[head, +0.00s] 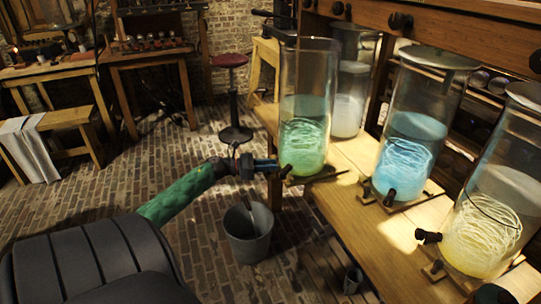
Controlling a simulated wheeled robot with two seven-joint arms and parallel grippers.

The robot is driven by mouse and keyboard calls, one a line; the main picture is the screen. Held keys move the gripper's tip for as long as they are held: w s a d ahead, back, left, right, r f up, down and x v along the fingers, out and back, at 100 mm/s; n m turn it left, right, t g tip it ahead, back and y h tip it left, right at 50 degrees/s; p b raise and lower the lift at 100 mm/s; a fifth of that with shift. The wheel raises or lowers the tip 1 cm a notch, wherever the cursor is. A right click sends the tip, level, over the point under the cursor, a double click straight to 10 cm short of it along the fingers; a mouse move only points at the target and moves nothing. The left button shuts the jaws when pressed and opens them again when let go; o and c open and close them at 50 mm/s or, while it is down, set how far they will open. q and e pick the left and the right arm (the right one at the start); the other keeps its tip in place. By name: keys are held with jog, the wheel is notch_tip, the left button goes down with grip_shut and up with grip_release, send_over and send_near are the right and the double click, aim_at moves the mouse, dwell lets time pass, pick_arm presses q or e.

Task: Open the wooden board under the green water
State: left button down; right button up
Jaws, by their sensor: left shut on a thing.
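A tall glass jar with green water (303,146) and pale coiled strands stands at the left front end of the wooden bench. A thin wooden board (325,178) lies under its base. A small dark tap (286,171) sticks out low on the jar's left side. My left gripper (275,165) reaches in from the left at the jar's foot and is shut at this tap. The exact contact is small and partly hidden. A dark piece, probably of my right gripper (490,293), shows at the bottom right edge. Its fingers cannot be made out.
Jars of blue water (408,152), yellowish water (489,222) and whitish water (349,111) stand on the bench (360,228). A metal bucket (250,236) stands on the brick floor below my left gripper.

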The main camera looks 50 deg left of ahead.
pick_arm(q)
jog(key=shift+a, duration=0.1)
jog(key=c, duration=1.3)
grip_release()
jog(key=shift+c, duration=0.2)
jog(key=b+v, duration=0.1)
jog(key=v, duration=0.6)
jog(key=shift+s+a, duration=0.2)
jog(key=shift+s, duration=0.15)
